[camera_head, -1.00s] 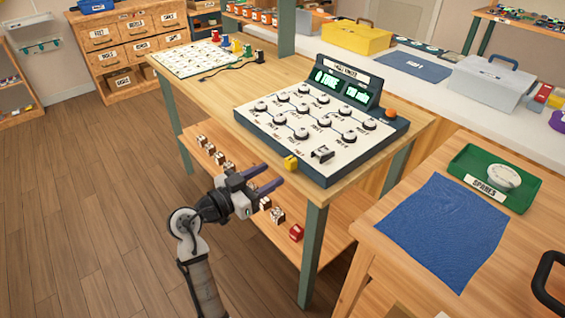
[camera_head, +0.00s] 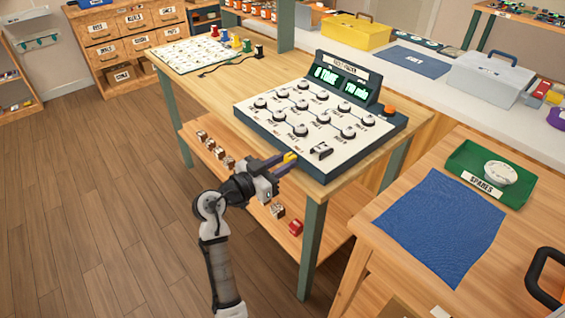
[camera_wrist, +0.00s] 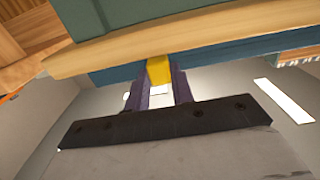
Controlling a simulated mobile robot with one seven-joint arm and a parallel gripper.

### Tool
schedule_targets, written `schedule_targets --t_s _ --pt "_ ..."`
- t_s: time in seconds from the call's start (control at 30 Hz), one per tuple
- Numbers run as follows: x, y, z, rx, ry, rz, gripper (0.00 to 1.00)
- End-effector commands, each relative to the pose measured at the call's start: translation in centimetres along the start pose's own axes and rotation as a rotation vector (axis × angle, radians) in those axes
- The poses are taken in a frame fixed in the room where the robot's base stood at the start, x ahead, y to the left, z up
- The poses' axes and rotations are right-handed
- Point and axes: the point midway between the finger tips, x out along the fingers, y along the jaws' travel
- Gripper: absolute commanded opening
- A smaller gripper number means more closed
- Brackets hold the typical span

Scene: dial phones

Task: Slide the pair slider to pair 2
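The dial console (camera_head: 315,120) stands on the wooden table, with rows of black-and-white knobs and a green-lit display (camera_head: 342,83) at its back. The yellow slider knob (camera_head: 290,157) sits at the console's front edge, left of a small black-and-white part (camera_head: 321,151). My gripper (camera_head: 279,162) reaches it from the front, its purple fingers pointing at the console. In the wrist view, the yellow knob (camera_wrist: 159,71) lies between the two fingertips (camera_wrist: 160,80), close to both. Whether they press on it is not clear. The slider's pair markings are too small to read.
The table's front edge (camera_head: 250,145) runs just beside my gripper. A lower shelf (camera_head: 325,232) with several small blocks lies below. A side table with a blue cloth (camera_head: 440,228) and green tray (camera_head: 462,160) stands at right. Open floor lies left.

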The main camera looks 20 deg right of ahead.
Motion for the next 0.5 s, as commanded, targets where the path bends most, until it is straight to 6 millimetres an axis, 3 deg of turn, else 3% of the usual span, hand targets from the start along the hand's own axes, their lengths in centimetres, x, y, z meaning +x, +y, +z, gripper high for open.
schedule_targets --t_s 0.3,0.5 --pt "0.0 -0.2 0.1 0.001 0.000 0.000 0.00" --pt "0.0 -2.8 0.6 0.005 0.000 -0.001 0.00"
